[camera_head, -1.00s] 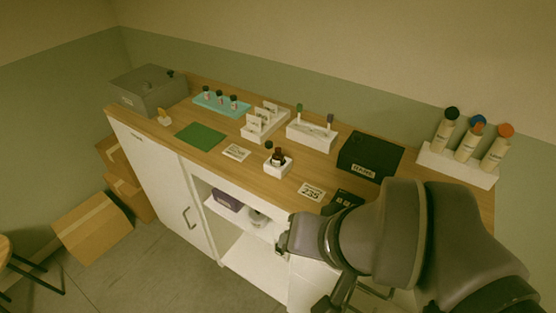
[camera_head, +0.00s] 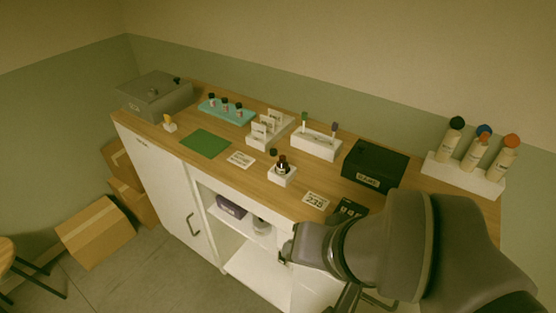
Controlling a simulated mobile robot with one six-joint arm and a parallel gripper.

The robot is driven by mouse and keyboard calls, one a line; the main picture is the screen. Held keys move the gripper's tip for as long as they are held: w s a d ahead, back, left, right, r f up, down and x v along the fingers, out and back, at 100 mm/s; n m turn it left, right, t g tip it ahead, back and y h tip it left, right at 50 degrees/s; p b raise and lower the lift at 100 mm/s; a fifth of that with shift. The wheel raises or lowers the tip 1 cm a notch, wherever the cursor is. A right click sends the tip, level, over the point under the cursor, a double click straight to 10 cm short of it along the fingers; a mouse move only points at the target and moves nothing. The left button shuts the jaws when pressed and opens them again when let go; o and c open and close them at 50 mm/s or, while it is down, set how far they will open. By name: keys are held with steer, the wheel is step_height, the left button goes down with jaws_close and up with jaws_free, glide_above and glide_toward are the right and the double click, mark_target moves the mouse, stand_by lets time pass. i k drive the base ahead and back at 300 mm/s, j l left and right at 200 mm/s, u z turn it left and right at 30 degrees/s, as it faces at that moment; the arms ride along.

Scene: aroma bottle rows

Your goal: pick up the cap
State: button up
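A small dark cap (camera_head: 273,152) shows at the left back of a white holder (camera_head: 279,179) near the counter's front edge. A dark brown bottle (camera_head: 283,165) with a pale label stands in the same holder, just right of the cap. Whether the cap rests on the holder or behind it is too small to tell. My gripper (camera_head: 285,256) is below and in front of the counter top, near the cabinet's open shelf, well apart from the cap. Its fingers are small and dark, partly hidden by my arm, so their opening is unclear.
The wooden counter (camera_head: 262,190) carries a green mat (camera_head: 206,144), a teal rack (camera_head: 239,119) of small bottles, a white stand (camera_head: 316,146), a black box (camera_head: 374,164) and tall bottles in a white rack (camera_head: 464,174). Cardboard boxes (camera_head: 95,232) stand on the floor at left.

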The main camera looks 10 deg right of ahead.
mark_target(273, 152)
steer(key=i+j+z, duration=0.75)
steer(key=j, duration=0.15)
steer(key=j+z, duration=0.25)
steer(key=i+j+z, duration=0.25)
steer(key=j, duration=0.25)
steer(key=j+z, duration=0.25)
steer(key=j, duration=0.15)
